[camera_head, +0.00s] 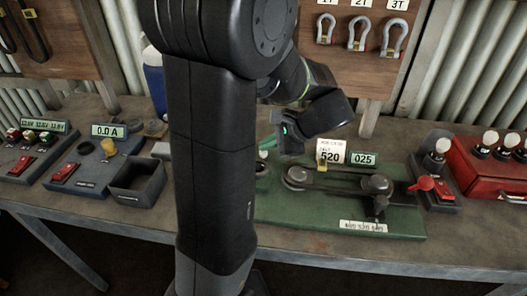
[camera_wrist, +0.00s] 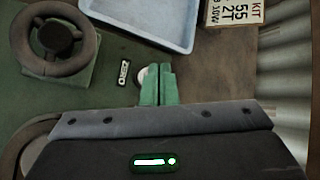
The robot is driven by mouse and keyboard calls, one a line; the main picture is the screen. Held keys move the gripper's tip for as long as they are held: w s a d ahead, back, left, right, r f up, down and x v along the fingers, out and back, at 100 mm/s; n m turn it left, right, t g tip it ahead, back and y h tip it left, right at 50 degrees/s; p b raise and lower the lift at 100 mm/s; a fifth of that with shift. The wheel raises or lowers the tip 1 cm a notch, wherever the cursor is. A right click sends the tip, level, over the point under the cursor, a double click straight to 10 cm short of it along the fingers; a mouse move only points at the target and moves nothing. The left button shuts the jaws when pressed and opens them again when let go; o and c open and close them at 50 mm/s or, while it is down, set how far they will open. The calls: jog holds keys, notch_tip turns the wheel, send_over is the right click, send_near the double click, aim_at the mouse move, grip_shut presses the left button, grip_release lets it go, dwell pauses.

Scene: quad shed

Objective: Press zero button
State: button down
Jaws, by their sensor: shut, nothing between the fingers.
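The zero button is a small white round cap (camera_wrist: 142,78) in the wrist view, right of a black ZERO label (camera_wrist: 124,73). It is partly hidden by my gripper's fingers. My gripper (camera_wrist: 159,72) shows as two green fingers pressed together with nothing between them. The fingertips overlap the button's right side; I cannot tell whether they touch it. In the head view my gripper (camera_head: 266,143) is over the back left of the green board (camera_head: 300,218), and the button is hidden there by my arm or too small to see.
A round dark wheel (camera_wrist: 58,40) on a green block stands left of the fingers. A pale blue tray (camera_wrist: 152,18) lies beyond them. A KIT card (camera_wrist: 236,14) is at the upper right.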

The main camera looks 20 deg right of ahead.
aim_at(267, 156)
jog(key=shift+f, duration=0.35)
jog(key=shift+r, duration=0.1)
dwell(0.5)
jog(key=shift+r+p, duration=0.75)
jog(key=shift+r, duration=0.1)
notch_tip(267, 156, up, 5)
jog(key=p, duration=0.4)
dwell(0.3)
